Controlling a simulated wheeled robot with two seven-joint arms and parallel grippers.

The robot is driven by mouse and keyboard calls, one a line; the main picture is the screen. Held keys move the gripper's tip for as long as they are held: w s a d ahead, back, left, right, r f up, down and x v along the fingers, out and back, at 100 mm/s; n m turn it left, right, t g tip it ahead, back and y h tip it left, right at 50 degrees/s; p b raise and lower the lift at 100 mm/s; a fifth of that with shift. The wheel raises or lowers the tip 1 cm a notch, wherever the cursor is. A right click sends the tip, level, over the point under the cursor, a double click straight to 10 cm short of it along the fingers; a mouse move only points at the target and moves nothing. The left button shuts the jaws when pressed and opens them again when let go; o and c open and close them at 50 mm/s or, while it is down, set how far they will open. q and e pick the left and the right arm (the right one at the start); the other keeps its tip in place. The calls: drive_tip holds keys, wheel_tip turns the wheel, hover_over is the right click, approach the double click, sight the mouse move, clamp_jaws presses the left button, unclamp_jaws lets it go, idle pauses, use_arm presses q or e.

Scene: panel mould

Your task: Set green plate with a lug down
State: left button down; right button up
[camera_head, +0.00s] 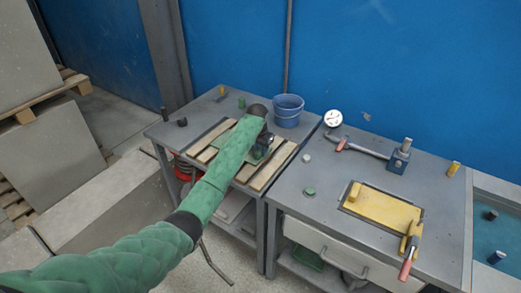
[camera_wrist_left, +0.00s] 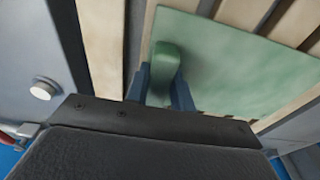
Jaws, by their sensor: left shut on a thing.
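The green plate (camera_wrist_left: 215,60) lies flat at the wooden slats in the left wrist view, with its rounded green lug (camera_wrist_left: 165,68) standing up. My left gripper (camera_wrist_left: 165,88) is shut on the lug, one blue-grey finger on each side. In the head view my left gripper (camera_head: 262,148) is over the slatted table, and the plate (camera_head: 256,156) shows only in small part beside it. My arm hides the rest. I cannot tell whether the plate touches the slats. My right gripper is not in view.
The left table has pale wooden slats (camera_head: 273,166) and a blue bucket (camera_head: 288,110) at its back. The right table holds a yellow plate (camera_head: 382,208), a hammer-like tool (camera_head: 358,149), a white dial (camera_head: 333,118) and a green knob (camera_head: 310,192).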

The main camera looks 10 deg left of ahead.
use_arm(q)
drive_tip(key=c, duration=1.2)
unclamp_jaws()
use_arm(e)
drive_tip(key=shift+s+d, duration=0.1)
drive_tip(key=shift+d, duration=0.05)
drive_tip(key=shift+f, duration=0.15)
use_arm(q)
drive_tip(key=shift+r, duration=0.25)
wheel_tip(320, 180, up, 2)
drive_tip(key=shift+s+b, duration=0.1)
drive_tip(key=shift+b, duration=0.55)
wheel_tip(320, 180, up, 10)
drive_tip(key=s+b, duration=0.1)
drive_tip(key=b, duration=0.2)
drive_tip(key=shift+a+f, duration=0.25)
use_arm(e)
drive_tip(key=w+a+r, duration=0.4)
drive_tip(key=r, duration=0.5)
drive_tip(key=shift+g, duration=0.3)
